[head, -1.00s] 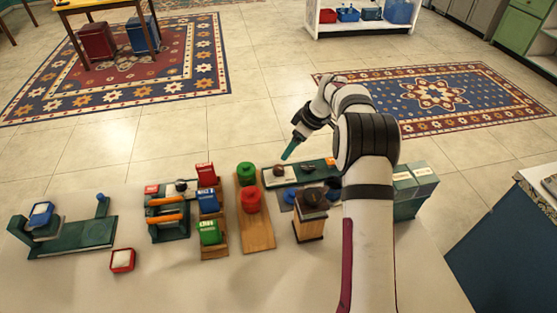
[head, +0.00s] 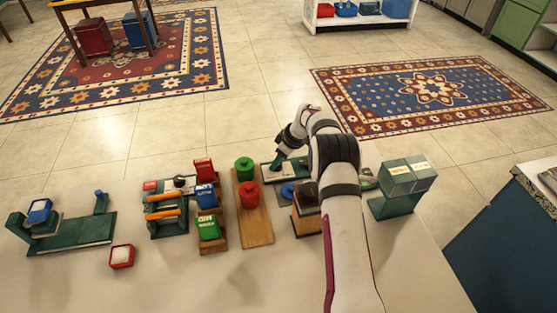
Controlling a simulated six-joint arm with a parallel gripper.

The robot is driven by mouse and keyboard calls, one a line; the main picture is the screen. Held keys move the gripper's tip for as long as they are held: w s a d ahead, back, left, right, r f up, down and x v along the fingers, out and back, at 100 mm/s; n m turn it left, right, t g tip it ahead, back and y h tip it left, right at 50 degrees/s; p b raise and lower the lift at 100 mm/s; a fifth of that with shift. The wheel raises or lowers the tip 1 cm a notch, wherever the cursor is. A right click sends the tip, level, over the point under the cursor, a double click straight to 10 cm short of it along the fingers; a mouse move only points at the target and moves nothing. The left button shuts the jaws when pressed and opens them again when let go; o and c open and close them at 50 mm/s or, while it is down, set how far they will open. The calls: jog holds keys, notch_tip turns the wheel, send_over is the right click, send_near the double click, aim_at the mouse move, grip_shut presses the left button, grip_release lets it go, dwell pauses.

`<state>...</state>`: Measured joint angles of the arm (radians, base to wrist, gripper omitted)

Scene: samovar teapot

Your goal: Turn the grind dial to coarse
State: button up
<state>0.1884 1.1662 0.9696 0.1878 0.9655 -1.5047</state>
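A wooden box with a dark top (head: 307,222), which looks like a grinder, stands at the right of the table, partly covered by my arm. Behind it lies a green board with a pale plate (head: 270,175). A dark round knob showed on that plate earlier; now my gripper and arm cover that area. I cannot tell for certain which part is the grind dial. My gripper (head: 277,165) points down at the pale plate, its teal tip at or just above it. Contact and finger opening are too small to make out.
A wooden board with a green (head: 244,164) and a red knob-like piece (head: 249,194) lies just left. Red, blue and green boxes (head: 208,228) stand further left. A green stand with pale boxes (head: 400,190) is right of my arm.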

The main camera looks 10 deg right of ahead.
grip_shut()
jog(key=shift+m, duration=0.3)
jog(key=m+h, duration=0.1)
jog(key=m, duration=0.1)
jog(key=shift+s+a+m+t, duration=0.1)
jog(key=shift+m+t, duration=0.3)
jog(key=m+h, duration=0.1)
jog(key=m, duration=0.2)
jog(key=shift+a+m+t, duration=0.1)
jog(key=shift+m+t, duration=0.2)
jog(key=shift+m, duration=0.1)
jog(key=m+h, duration=0.1)
jog(key=m, duration=0.2)
jog(key=m+h, duration=0.2)
jog(key=m, duration=0.1)
jog(key=shift+a+m, duration=0.15)
jog(key=shift+m, duration=0.25)
jog(key=o, duration=0.6)
grip_release()
